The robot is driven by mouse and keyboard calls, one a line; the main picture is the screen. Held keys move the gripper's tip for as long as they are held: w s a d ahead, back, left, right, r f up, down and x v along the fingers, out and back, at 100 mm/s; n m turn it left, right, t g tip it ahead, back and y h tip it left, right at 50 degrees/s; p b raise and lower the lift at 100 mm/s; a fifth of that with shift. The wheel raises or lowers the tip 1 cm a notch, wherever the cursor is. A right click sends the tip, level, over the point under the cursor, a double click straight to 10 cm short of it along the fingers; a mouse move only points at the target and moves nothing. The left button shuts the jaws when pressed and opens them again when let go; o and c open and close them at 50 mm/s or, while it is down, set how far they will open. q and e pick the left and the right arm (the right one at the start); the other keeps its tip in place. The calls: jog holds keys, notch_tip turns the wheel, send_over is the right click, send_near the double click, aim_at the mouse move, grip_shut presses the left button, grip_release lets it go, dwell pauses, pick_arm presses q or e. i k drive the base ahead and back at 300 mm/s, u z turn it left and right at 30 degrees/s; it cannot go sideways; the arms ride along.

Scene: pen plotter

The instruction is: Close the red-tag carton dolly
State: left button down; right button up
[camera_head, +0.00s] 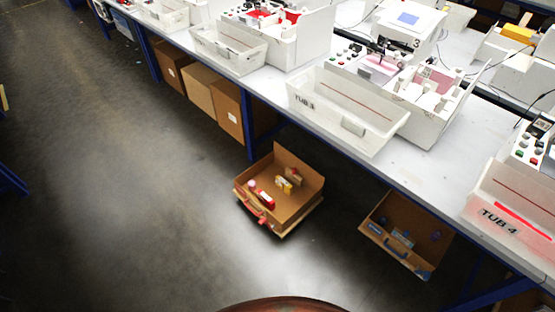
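The red-tag carton dolly (279,213) is an open-topped brown carton on the floor. It stands out in front of the blue bench legs, clear of the bench top. A red handle (257,213) and a red tag are on its near left side. Small red, yellow and brown items lie inside it. A second brown carton with a blue handle (399,243) sits to its right, partly under the bench. Neither of my grippers shows in the head view.
The long white bench (265,78) carries machines and white tubs, among them TUB 3 (347,107) and TUB 4 (515,215). Closed brown cartons (200,90) stand under its left part. The grey floor (130,190) to the left is open.

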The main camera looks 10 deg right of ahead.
aim_at(290, 210)
jog(key=u, duration=0.05)
jog(key=i, duration=0.75)
jog(key=z, duration=0.7)
jog(key=i, duration=0.55)
jog(key=z, duration=0.5)
